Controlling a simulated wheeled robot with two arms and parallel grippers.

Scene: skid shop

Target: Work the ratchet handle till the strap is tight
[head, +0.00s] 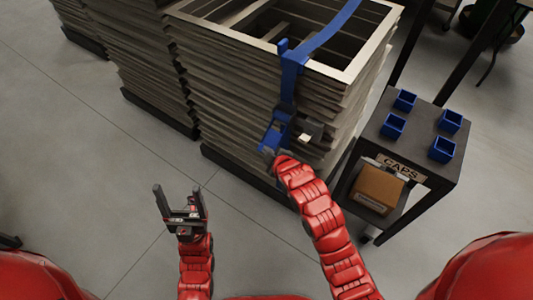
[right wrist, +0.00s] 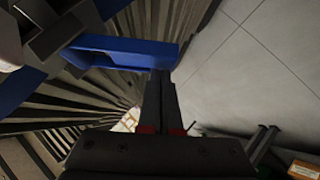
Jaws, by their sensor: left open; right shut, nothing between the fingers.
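A blue strap (head: 291,78) runs over the top frame of a tall stack of grey slatted frames (head: 228,85) and down its front face. The ratchet's blue handle (head: 272,133) hangs low on that face, tilted outward. The blue handle (right wrist: 125,52) also crosses the right wrist view, next to dark ratchet parts (right wrist: 45,35). My right gripper (head: 270,152) is shut and empty, its tips at the handle's lower end; I cannot tell whether they touch. Its closed fingers (right wrist: 161,75) show in the wrist view. My left gripper (head: 180,190) is open and empty, left of the stack's base.
A dark cart (head: 425,122) stands right of the stack, with several blue square caps (head: 393,124) on top and a cardboard box (head: 378,188) below a CAPS label. More stacks (head: 140,60) stand at the upper left.

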